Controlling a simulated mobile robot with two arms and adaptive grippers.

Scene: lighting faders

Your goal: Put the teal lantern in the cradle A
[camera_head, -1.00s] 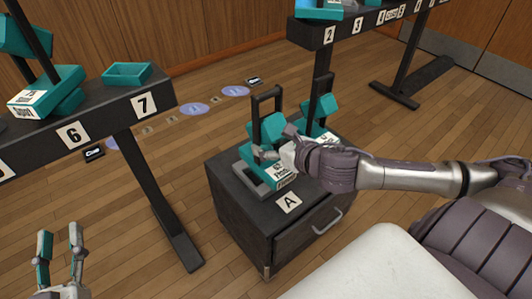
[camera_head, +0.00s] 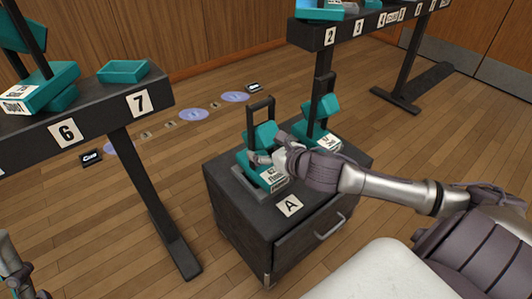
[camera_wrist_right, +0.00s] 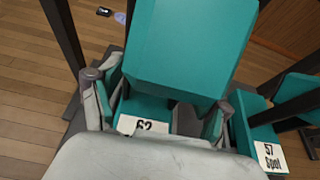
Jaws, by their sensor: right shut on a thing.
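The teal lantern (camera_head: 257,165), with a white label and a dark upright yoke, is on top of the dark cabinet marked A. My right gripper (camera_head: 270,150) is shut on it from the right. In the right wrist view the lantern (camera_wrist_right: 190,45) fills the space between the fingers, with part of a "62" label showing. Cradle A (camera_head: 243,187) shows as a grey edge beside and under the lantern, mostly hidden by it. I cannot tell whether the lantern rests fully in it. My left gripper (camera_head: 10,265) is partly cut off at the lower left edge.
A second teal lantern (camera_head: 318,132), labelled "57 Spot" in the right wrist view (camera_wrist_right: 258,135), stands close behind on the cabinet (camera_head: 240,215). A dark rail (camera_head: 100,112) with numbers 6 and 7 is at left. Another numbered rail (camera_head: 345,32) is at the back.

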